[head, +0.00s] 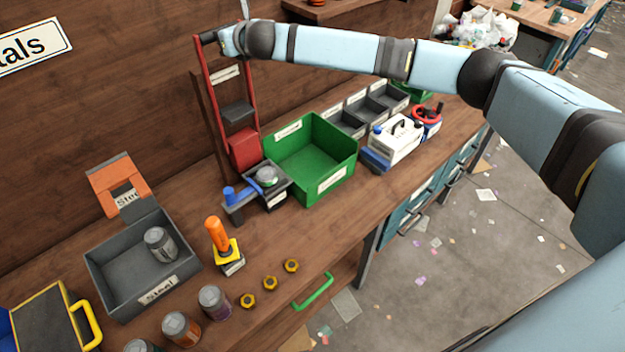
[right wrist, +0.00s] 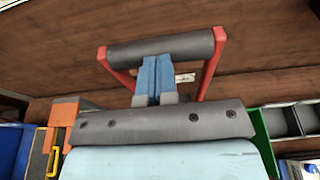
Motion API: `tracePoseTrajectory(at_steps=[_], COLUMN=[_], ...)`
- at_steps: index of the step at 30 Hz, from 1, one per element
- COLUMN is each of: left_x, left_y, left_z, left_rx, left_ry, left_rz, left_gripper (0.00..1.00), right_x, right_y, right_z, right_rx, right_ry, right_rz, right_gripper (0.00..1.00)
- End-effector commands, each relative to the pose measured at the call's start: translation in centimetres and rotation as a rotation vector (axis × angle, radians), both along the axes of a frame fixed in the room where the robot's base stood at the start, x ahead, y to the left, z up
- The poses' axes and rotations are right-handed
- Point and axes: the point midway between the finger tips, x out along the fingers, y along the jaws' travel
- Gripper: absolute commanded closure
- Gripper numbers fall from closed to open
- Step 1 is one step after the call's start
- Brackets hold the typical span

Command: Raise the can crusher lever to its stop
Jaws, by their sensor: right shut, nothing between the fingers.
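The can crusher (head: 241,150) stands against the wooden back wall. Its red lever (head: 213,95) has two side arms and points nearly straight up. The lever's dark grip bar (right wrist: 160,48) crosses the top of the right wrist view. My right gripper (head: 226,40) is at the top of the lever in the head view. Its blue fingers (right wrist: 155,78) are together and empty, with their tips at the bar's lower edge in the right wrist view. I cannot tell whether they touch the bar. My left gripper is not in view.
A can (head: 266,175) sits at the crusher's foot. A green bin (head: 340,164) is to its right. A grey steel bin (head: 110,292) holds a can.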

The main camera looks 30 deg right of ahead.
Motion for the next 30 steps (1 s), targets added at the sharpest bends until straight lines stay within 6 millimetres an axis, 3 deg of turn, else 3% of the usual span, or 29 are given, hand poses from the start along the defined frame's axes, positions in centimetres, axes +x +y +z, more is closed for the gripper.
tracePoseTrajectory(at_steps=[5,30], left_x=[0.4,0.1], left_y=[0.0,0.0], left_z=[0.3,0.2], left_rx=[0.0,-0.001], left_ry=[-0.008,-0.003], left_rz=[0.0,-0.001], left_gripper=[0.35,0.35], right_x=[-0.2,-7.3], right_y=[-0.2,-2.3], right_z=[0.0,1.9], right_rx=[-0.001,-0.001], right_ry=[0.001,0.001], right_rz=[-0.001,-0.001], right_gripper=[1.0,1.0])
